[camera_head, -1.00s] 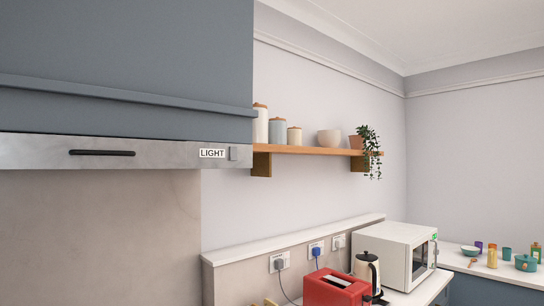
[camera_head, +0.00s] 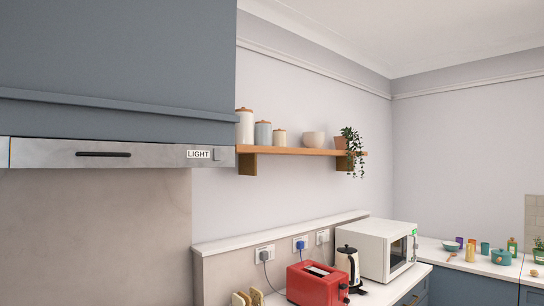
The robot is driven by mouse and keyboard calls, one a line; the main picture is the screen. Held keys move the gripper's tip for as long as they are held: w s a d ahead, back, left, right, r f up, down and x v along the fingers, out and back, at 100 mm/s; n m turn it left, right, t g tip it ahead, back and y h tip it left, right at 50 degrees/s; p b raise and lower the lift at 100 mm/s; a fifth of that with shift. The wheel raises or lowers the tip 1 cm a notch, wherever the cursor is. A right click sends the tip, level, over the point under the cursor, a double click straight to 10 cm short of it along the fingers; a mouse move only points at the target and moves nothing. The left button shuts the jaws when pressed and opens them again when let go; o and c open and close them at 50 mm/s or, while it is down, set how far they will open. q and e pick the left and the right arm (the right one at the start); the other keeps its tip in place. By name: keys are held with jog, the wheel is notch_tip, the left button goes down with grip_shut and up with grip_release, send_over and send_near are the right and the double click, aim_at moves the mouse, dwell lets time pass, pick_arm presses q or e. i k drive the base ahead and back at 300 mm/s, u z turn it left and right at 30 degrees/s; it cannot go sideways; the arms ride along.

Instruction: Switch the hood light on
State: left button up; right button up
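The range hood (camera_head: 50,153) shows as a grey metal strip under a blue-grey cabinet at the left. A white label reading LIGHT (camera_head: 198,154) sits near the strip's right end. Just right of the label is a small grey square switch (camera_head: 217,154); whether it is pressed cannot be told. A dark bar handle (camera_head: 103,154) is on the strip further left. No lit lamp shows under the hood. Neither of my grippers is in view.
A wooden shelf (camera_head: 300,151) with canisters, a bowl and a trailing plant (camera_head: 353,150) is right of the hood. Below stand a red toaster (camera_head: 317,285), a kettle (camera_head: 348,262) and a white microwave (camera_head: 386,250). The space before the switch looks clear.

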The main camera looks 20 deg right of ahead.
aim_at(216, 151)
jog(key=z, duration=0.25)
jog(key=i, duration=0.5)
jog(key=k, duration=1.3)
jog(key=z, duration=0.5)
jog(key=i, duration=1.85)
jog(key=u, duration=0.9)
